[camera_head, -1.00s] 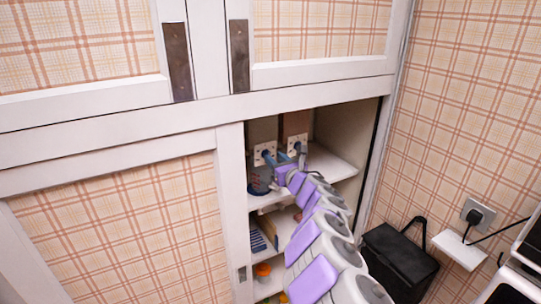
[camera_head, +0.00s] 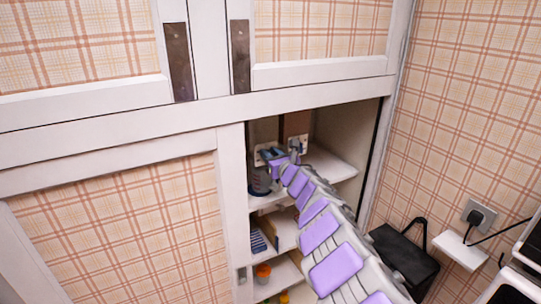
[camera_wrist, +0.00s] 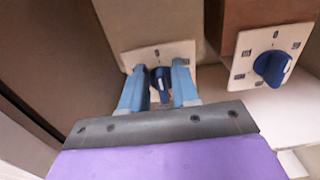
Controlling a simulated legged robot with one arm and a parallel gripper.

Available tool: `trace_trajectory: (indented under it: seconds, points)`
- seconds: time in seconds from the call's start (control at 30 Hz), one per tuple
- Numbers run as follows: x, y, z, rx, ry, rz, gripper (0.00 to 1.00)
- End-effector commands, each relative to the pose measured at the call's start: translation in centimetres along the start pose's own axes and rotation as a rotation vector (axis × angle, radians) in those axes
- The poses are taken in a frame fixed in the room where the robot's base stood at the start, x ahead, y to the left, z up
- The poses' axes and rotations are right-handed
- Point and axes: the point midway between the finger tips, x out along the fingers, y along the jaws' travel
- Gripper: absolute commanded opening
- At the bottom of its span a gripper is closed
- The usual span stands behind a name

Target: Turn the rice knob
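Two blue knobs sit on white square plates in the wrist view. The left knob (camera_wrist: 160,82) is on a pale box (camera_wrist: 150,25), and the right knob (camera_wrist: 272,67) is on a brown box (camera_wrist: 265,18). I cannot tell which one is for rice. My gripper (camera_wrist: 158,67) is open, its two light-blue fingers either side of the left knob with visible gaps. Depth contact is unclear. In the head view my gripper (camera_head: 271,154) is in front of the left plate and covers most of it.
The boxes stand in an open cupboard with white shelves (camera_head: 335,167). A jug-like container (camera_head: 260,181) is on the shelf below the left plate. Small items, including an orange-topped jar (camera_head: 262,271), stand lower.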

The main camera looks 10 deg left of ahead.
Motion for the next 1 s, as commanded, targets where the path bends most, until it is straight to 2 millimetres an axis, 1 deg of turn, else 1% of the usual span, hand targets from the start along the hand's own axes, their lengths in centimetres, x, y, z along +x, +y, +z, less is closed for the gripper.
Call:
trace_trajectory:
  seconds: [0.03,0.3,0.5,0.67,0.87,1.0]
  points:
    - [0.00,0.00,0.00,0.000,0.000,0.000,0.25]
    - [0.00,0.02,-0.02,0.000,0.000,0.000,0.00]
    - [-0.01,0.02,-0.03,0.005,0.000,0.000,0.00]
    - [-0.01,-0.05,-0.04,0.042,0.000,0.000,0.00]
    - [0.00,-0.19,-0.12,0.152,0.002,0.000,0.00]
    - [-0.02,-0.49,-0.15,0.270,0.001,-0.001,0.00]
